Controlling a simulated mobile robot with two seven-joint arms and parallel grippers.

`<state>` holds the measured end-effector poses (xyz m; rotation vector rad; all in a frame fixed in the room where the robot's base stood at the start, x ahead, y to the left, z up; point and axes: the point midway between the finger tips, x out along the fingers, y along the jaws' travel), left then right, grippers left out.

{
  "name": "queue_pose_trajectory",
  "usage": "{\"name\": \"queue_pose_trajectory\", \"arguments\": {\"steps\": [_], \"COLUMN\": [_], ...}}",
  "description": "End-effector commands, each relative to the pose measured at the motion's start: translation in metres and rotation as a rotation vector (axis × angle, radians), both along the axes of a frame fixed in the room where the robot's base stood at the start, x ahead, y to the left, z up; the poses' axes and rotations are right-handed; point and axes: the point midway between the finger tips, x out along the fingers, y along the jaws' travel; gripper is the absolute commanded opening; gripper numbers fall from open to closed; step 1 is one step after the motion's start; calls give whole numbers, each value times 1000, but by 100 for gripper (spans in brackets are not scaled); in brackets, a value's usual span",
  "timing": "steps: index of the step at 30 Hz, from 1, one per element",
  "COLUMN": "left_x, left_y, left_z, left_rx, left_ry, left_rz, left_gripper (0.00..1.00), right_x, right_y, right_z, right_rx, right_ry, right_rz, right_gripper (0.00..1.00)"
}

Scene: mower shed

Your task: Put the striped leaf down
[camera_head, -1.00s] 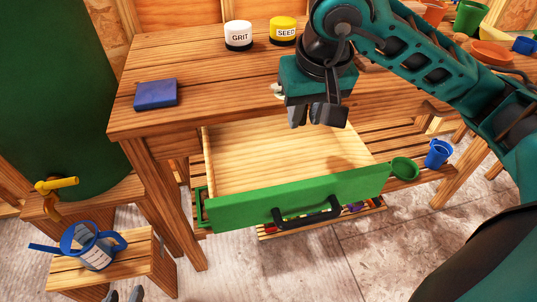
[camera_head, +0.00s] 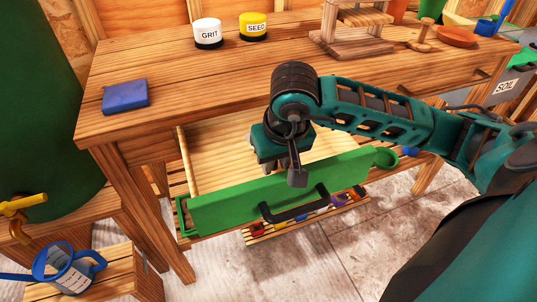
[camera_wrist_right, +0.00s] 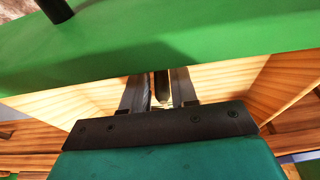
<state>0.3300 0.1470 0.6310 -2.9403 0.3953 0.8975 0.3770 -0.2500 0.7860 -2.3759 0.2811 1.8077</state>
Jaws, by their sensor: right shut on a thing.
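My right gripper (camera_head: 278,168) points down into the open drawer, just behind its green front (camera_head: 280,191). In the right wrist view its two grey fingers (camera_wrist_right: 161,92) stand either side of a narrow dark thing (camera_wrist_right: 161,84), which I take to be the striped leaf; its stripes cannot be made out. The pale wooden drawer floor (camera_head: 215,160) shows around the gripper. In the head view the arm and fingers hide the held thing. My left gripper is not in view.
The bench top above holds a blue block (camera_head: 125,96), a GRIT pot (camera_head: 207,34) and a SEED pot (camera_head: 253,27). A black handle (camera_head: 295,207) juts from the drawer front. A small green cup (camera_head: 386,158) is beside the drawer's right end. The drawer's left part is clear.

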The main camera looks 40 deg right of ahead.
Motion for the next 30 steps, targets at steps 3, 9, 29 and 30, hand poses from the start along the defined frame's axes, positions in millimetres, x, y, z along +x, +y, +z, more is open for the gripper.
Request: {"name": "queue_pose_trajectory", "arguments": {"steps": [3,9,29,30], "left_x": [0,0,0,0], "left_y": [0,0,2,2], "left_z": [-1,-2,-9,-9], "left_rx": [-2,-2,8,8], "left_ry": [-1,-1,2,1], "left_rz": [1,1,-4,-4], "left_gripper": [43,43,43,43], "right_x": [5,37,39,39], "right_y": [-1,-8,-9,-9], "right_z": [-3,-3,-17,-17], "right_rx": [1,3,0,0], "right_ry": [-3,-2,-1,0], "right_rz": [-2,-3,0,0], "right_gripper": [0,0,38,42]}}
